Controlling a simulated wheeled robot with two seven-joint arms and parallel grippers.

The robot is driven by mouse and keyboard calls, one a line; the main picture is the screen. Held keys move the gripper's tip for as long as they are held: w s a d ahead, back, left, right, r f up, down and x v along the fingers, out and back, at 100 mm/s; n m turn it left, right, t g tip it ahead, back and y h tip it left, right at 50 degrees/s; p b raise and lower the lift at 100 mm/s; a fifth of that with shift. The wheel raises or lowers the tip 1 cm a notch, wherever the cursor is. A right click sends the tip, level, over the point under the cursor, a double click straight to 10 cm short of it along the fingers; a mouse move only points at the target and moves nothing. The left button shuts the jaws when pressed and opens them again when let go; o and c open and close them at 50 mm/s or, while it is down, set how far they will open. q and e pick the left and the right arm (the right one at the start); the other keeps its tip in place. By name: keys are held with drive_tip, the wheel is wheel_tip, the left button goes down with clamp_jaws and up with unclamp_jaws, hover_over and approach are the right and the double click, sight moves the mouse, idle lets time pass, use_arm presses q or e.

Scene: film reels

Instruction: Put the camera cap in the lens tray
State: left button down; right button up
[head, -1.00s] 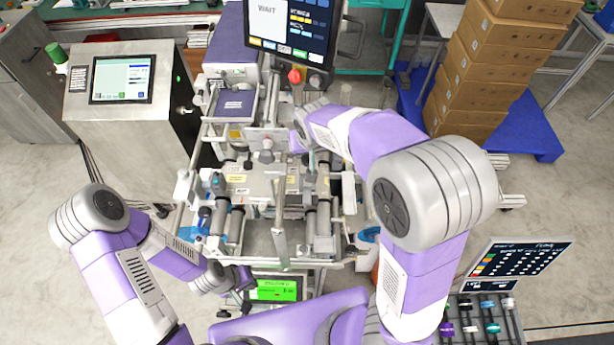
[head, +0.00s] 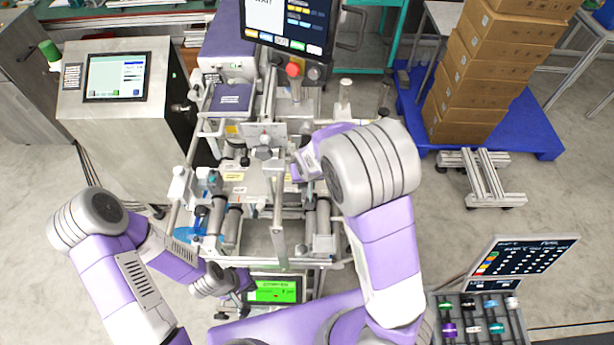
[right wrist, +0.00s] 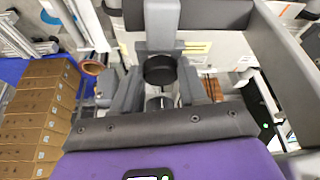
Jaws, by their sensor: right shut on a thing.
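In the right wrist view, a round black cap (right wrist: 160,69) sits between the grey fingers of my right gripper (right wrist: 160,84), which is shut on it. In the head view, my right arm and wrist hide this gripper and the cap, over the right side of the central machine. My left gripper (head: 241,288) is low at the left, beside the small green display; its fingers are too small to tell if open or shut.
The central machine has metal rails (head: 278,215), rollers and posts close around my right wrist. A tilted monitor (head: 290,22) stands behind it. A grey rack (head: 468,335) with several coloured-ended cylinders is at lower right. Stacked cartons (head: 490,75) stand at back right.

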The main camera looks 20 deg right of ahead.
drive_tip(key=shift+f, duration=0.1)
drive_tip(key=o, duration=1.1)
drive_tip(key=p+v, duration=0.3)
drive_tip(key=v, duration=0.9)
